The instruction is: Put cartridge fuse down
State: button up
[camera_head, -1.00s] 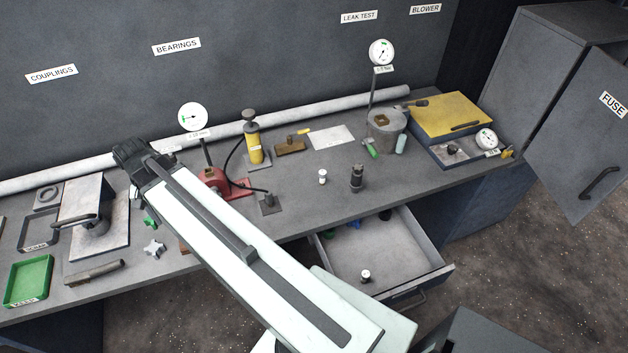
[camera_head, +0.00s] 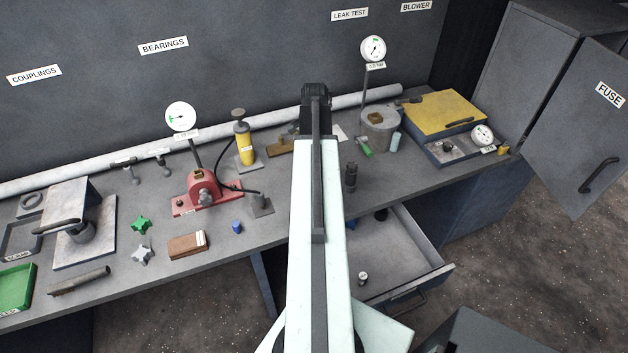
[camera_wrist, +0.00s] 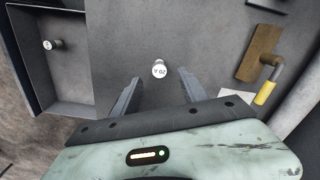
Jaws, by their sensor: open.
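A white-topped cartridge fuse (camera_wrist: 158,69) marked 20 A stands upright on the grey bench in the wrist view. My gripper (camera_wrist: 161,80) is open and empty above the bench. The fuse shows just beyond the fingertips, centred between them; whether it is level with them I cannot tell. In the head view my arm hides this fuse and the fingertips. A second small white-topped piece, like a fuse (camera_head: 363,278), stands in the open drawer (camera_head: 408,266); it also shows in the wrist view (camera_wrist: 50,44).
A dark cylinder (camera_head: 351,176) stands right of my arm. A red pump (camera_head: 203,190) and a gauged pot (camera_head: 380,128) flank the area.

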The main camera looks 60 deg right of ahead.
jog(key=f+b, duration=0.3)
jog(key=f, duration=0.1)
jog(key=f+b, duration=0.3)
jog(key=b, duration=0.1)
jog(key=shift+s+d+f, duration=0.1)
jog(key=shift+d+f, duration=0.1)
jog(key=shift+f, duration=0.2)
jog(key=shift+r, duration=0.15)
grip_shut()
